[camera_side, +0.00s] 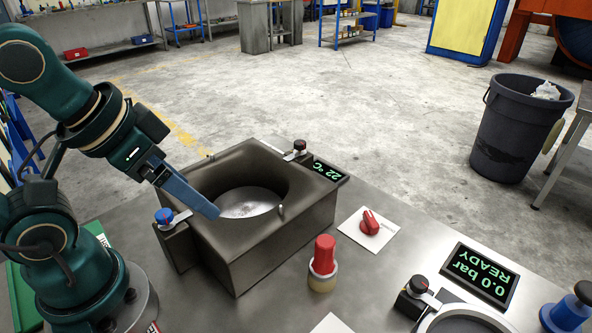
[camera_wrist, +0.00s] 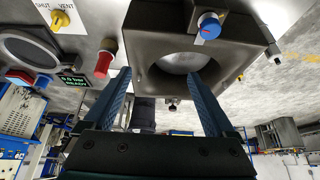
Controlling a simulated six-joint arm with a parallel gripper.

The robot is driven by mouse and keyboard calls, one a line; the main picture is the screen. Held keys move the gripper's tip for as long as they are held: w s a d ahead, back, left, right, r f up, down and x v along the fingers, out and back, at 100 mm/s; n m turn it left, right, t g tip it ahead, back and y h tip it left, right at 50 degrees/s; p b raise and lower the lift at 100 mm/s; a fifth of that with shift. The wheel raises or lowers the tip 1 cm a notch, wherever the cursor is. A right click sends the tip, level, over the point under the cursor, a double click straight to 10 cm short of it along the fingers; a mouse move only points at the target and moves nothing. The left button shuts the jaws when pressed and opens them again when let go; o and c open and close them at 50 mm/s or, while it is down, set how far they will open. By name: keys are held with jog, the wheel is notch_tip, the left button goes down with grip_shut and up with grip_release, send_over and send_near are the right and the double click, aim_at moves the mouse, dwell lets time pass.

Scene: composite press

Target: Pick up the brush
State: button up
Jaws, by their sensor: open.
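A red-topped upright piece (camera_side: 323,262) with a pale collar and a tan lower part stands on the metal table, right of the grey heated block. It may be the brush, but I cannot tell for sure; nothing else in view looks clearly like one. Its red part also shows in the wrist view (camera_wrist: 105,60), left of my fingers. My gripper (camera_side: 212,211) points down over the left rim of the block's round well, apart from the red-topped piece. In the wrist view my two blue fingers (camera_wrist: 158,74) are wide apart with nothing between them.
The grey block (camera_side: 240,262) has a blue knob (camera_side: 164,215), a black knob (camera_side: 299,146) and a 22 °C display (camera_side: 327,171). A red dial on a white card (camera_side: 351,240), a pressure display (camera_side: 480,277) and a blue-and-black piece (camera_side: 568,312) stand to the right.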

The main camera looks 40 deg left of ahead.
dwell(0.5)
jog(key=w+r+n, duration=0.3)
jog(key=n+g, duration=0.1)
jog(key=g, duration=0.3)
send_over(326, 241)
jog(key=w+a, duration=0.1)
jog(key=a, duration=0.2)
notch_tip(326, 241, down, 6)
jog(key=shift+m+g, duration=0.5)
jog(key=shift+g, duration=0.3)
jog(key=d+f, duration=0.1)
jog(key=f, duration=0.1)
jog(key=d+f, duration=0.2)
jog(key=f, duration=0.1)
jog(key=shift+s+f, duration=0.35)
jog(key=shift+s, duration=0.05)
jog(key=shift+s+f, duration=0.1)
jog(key=shift+f, duration=2.5)
